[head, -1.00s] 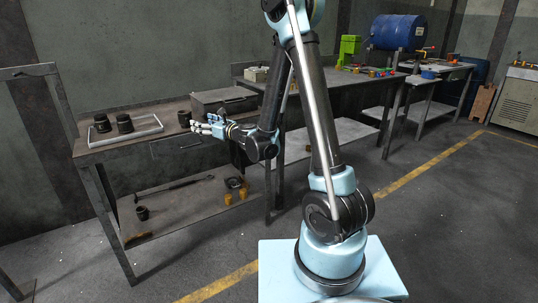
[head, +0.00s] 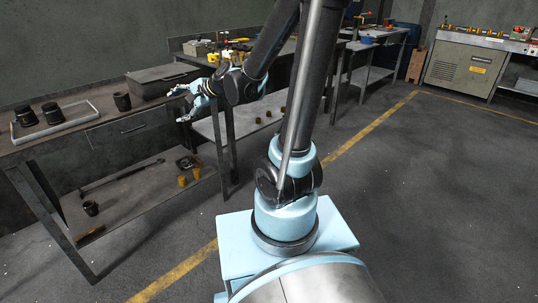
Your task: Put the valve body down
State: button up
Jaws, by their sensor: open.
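A dark, short cylindrical part (head: 122,101) stands upright on the workbench top, right of the tray; it appears to be the valve body, though it is small and dark. My gripper (head: 177,104) is open, its light-blue fingers spread and pointing left. It is to the right of the dark part, apart from it, and nothing shows between the fingers. Two similar dark parts stand in a grey-rimmed tray (head: 93,104) at the left of the bench.
The workbench (head: 80,138) has a drawer and a dark box (head: 160,80) on top. Its lower shelf (head: 135,195) holds a dark cup, a long tool and yellowish pieces. A second bench with small coloured items stands behind my arm. Open floor lies to the right.

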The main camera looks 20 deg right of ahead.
jog(key=s+d+f+n+g+h, duration=0.1)
jog(key=s+d+f+n+h, duration=0.2)
jog(key=s+d, duration=0.5)
jog(key=s+d+f+n+g+h, duration=0.2)
jog(key=s+d+f+n+h, duration=0.1)
jog(key=s+d, duration=0.5)
jog(key=s+d+f+n+g+h, duration=0.1)
jog(key=s+d+f+n+h, duration=0.3)
jog(key=s+d, duration=0.4)
jog(key=d, duration=0.3)
jog(key=shift+d+n, duration=0.15)
jog(key=shift+n, duration=0.15)
jog(key=shift+f, duration=0.1)
jog(key=shift+w+f+g, duration=0.2)
jog(key=shift+w+g, duration=0.1)
jog(key=shift+w, duration=0.1)
